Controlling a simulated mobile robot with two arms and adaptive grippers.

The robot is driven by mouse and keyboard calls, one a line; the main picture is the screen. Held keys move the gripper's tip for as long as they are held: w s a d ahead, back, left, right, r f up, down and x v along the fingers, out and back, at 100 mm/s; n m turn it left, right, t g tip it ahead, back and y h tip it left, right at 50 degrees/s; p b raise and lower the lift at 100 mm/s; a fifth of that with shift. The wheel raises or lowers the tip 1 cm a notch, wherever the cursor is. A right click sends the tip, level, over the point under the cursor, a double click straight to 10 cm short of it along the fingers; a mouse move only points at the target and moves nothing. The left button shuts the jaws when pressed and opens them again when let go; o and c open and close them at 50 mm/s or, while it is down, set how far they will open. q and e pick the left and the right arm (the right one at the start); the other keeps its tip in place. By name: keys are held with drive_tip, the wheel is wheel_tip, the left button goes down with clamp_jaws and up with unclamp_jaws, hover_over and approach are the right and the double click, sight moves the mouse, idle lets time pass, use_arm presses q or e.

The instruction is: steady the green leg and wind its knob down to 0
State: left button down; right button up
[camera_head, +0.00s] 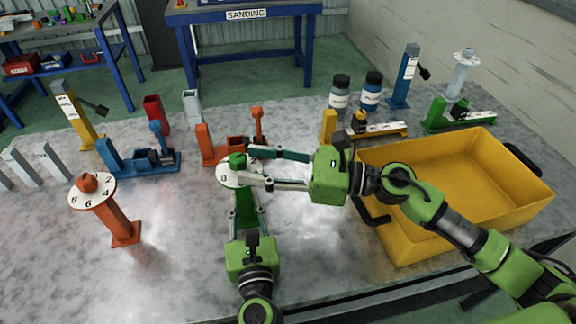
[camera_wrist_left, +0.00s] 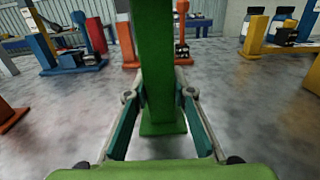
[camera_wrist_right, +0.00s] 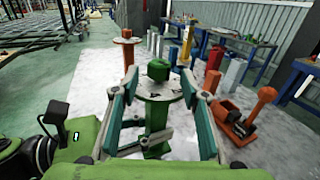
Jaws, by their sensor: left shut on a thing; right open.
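The green leg (camera_head: 246,204) stands upright on the metal table, topped by a white numbered dial with a green knob (camera_head: 237,160). My left gripper (camera_head: 245,212) is shut on the leg's post; its fingers press both sides of the post (camera_wrist_left: 158,95) in the left wrist view. My right gripper (camera_head: 262,168) is open at the height of the knob, its fingers apart. In the right wrist view the knob (camera_wrist_right: 158,69) sits between the open fingertips, above the dial (camera_wrist_right: 159,86). An 8 shows on the dial; the other digits are partly hidden by the fingers.
An orange leg with a dial (camera_head: 92,190) stands to the left. A yellow tray (camera_head: 408,248) is at the right, under my right arm. Blue (camera_head: 125,160) and orange (camera_head: 215,150) clamp-like parts stand behind. Bottles (camera_head: 340,95) are at the back. The table front is mostly clear.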

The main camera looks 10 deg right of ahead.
sight(237, 157)
drive_tip(key=v, duration=0.8)
drive_tip(key=w+a+n+g, duration=0.1)
drive_tip(key=a, duration=0.2)
drive_tip(key=w+a+n+g+y, duration=0.1)
drive_tip(key=w+a+g, duration=0.1)
drive_tip(key=a, duration=0.2)
drive_tip(key=w+a+n+g, duration=0.1)
drive_tip(key=a+g, duration=0.1)
drive_tip(key=a, duration=0.2)
drive_tip(key=shift+w+a+r, duration=0.15)
drive_tip(key=shift+w+r, duration=0.15)
drive_tip(key=shift+r, duration=0.05)
idle(0.4)
drive_tip(key=shift+g, duration=0.4)
drive_tip(key=c, duration=1.1)
